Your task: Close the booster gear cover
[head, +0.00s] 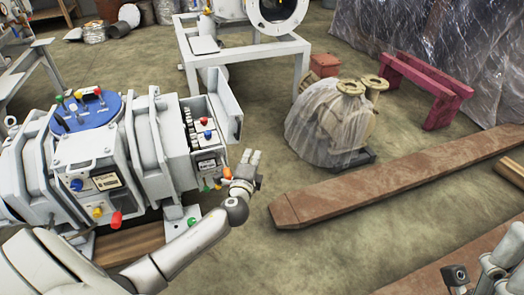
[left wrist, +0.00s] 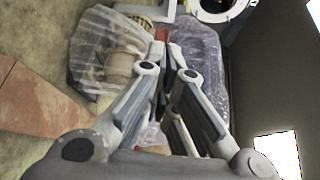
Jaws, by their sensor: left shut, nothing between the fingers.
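The booster gear cover (head: 226,105) is a flat grey panel on the right end of the grey machine (head: 165,140). My left gripper (head: 251,158) is shut and empty, just right of and below the cover's lower edge in the head view. In the left wrist view its fingers (left wrist: 166,48) are together, and a large dark grey surface (left wrist: 275,75), which looks like the cover, fills the right side. My right gripper (head: 497,268) is partly in view at the lower right; its fingers are unclear.
A plastic-wrapped pump (head: 325,125) stands on the floor to the right. A long rusty beam (head: 400,175) lies in front of it. A white frame (head: 245,52) stands behind the cover. The floor between the left gripper and the pump is clear.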

